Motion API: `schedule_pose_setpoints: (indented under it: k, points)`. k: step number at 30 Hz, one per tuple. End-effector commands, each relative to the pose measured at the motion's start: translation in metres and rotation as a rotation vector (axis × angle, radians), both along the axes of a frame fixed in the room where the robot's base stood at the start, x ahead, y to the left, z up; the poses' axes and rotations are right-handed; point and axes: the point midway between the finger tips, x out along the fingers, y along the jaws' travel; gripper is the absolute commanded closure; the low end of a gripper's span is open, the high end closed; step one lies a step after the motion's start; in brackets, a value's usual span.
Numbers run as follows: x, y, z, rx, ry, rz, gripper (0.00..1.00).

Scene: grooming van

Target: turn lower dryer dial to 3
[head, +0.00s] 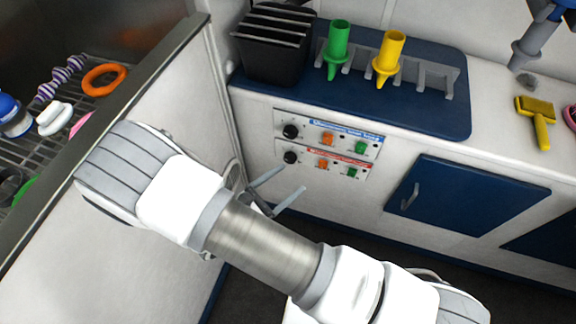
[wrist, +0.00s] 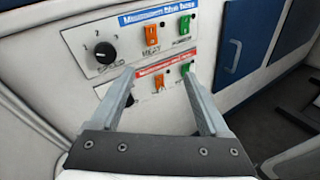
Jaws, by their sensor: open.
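The lower dryer dial (head: 290,157) is a black knob on the red-labelled panel (head: 352,161), below the blue-labelled panel with the upper dial (head: 291,131). In the wrist view the lower dial (wrist: 127,97) is mostly hidden behind my left finger, and its numbers cannot be read. The upper dial (wrist: 105,53) shows clearly there. My gripper (head: 284,189) is open and empty, in front of and below the lower panel in the head view. In the wrist view its two fingers (wrist: 159,81) spread toward the lower panel, the left one overlapping the dial. I cannot tell whether it touches.
Orange switches (head: 327,139) and green switches (head: 361,147) sit right of the dials. A blue cabinet door (head: 450,205) with a handle is to the right. A metal-edged tub wall (head: 150,85) stands at left. Green (head: 339,42) and yellow (head: 390,52) nozzles stand on the counter above.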

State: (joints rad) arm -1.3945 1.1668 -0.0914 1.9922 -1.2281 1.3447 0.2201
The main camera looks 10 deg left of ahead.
Motion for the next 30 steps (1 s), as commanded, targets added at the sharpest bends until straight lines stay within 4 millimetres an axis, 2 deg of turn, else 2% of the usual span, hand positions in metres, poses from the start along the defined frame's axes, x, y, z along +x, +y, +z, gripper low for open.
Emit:
schedule_pose_setpoints:
  k: [1,3,6,10,15,19,23,30]
  points:
    - [-0.009,0.009,-0.029,-0.055,-0.009,0.086,0.21]
    - [-0.018,0.019,-0.054,-0.114,-0.022,0.188,0.21]
    - [-0.029,0.030,-0.084,-0.183,-0.039,0.314,0.21]
    - [-0.041,0.038,-0.111,-0.238,-0.054,0.428,0.21]
    - [-0.044,0.042,-0.123,-0.267,-0.064,0.488,0.21]
    - [-0.032,0.041,-0.125,-0.269,-0.063,0.491,0.21]
    - [-0.009,0.038,-0.125,-0.269,-0.064,0.488,0.21]
    - [0.044,0.034,-0.125,-0.268,-0.064,0.485,0.21]
